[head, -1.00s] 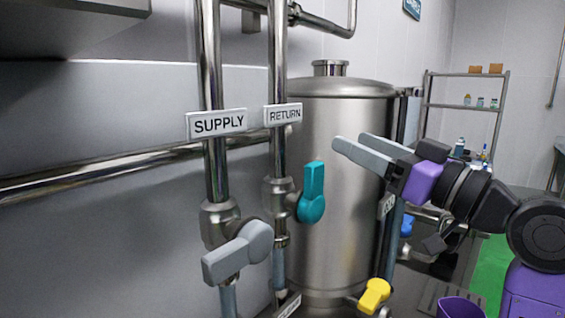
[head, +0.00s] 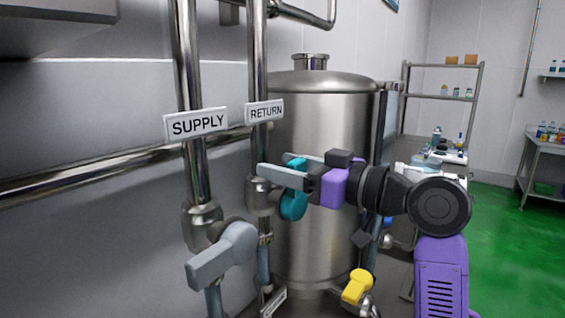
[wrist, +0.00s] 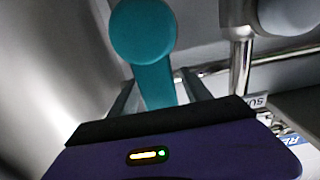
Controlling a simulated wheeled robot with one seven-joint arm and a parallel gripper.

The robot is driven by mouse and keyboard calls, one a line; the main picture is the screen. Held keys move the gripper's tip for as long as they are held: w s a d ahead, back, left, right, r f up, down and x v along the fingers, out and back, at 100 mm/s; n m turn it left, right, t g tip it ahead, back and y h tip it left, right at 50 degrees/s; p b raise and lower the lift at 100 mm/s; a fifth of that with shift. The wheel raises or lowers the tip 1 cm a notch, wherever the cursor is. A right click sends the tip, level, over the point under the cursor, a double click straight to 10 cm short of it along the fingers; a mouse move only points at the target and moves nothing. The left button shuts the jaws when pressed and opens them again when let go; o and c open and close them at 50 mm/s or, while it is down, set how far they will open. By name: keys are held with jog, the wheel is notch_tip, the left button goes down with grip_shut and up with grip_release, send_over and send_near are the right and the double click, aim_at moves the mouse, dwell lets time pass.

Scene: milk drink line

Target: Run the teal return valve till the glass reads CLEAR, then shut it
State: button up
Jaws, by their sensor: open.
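The teal valve handle (head: 293,204) sits on the right-hand pipe, below the RETURN sign (head: 265,110). Its rounded lower end shows in the head view, and its upper part is partly hidden by my fingers. My gripper (head: 279,165) is open at the upper part of the handle, with one finger on each side. In the wrist view the teal handle (wrist: 153,62) runs down between the two fingers (wrist: 158,98). A gap seems to show on the right side; I cannot tell whether either finger touches it. I cannot make out the glass or its reading.
A grey handle (head: 222,254) on the pipe under the SUPPLY sign (head: 197,124) stands close on the left. A yellow handle (head: 357,287) is below. A steel tank (head: 325,125) stands behind. Open green floor (head: 505,225) lies to the right.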

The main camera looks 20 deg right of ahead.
jog(key=shift+w+a, duration=0.15)
jog(key=shift+w, duration=0.05)
grip_shut()
dwell(1.4)
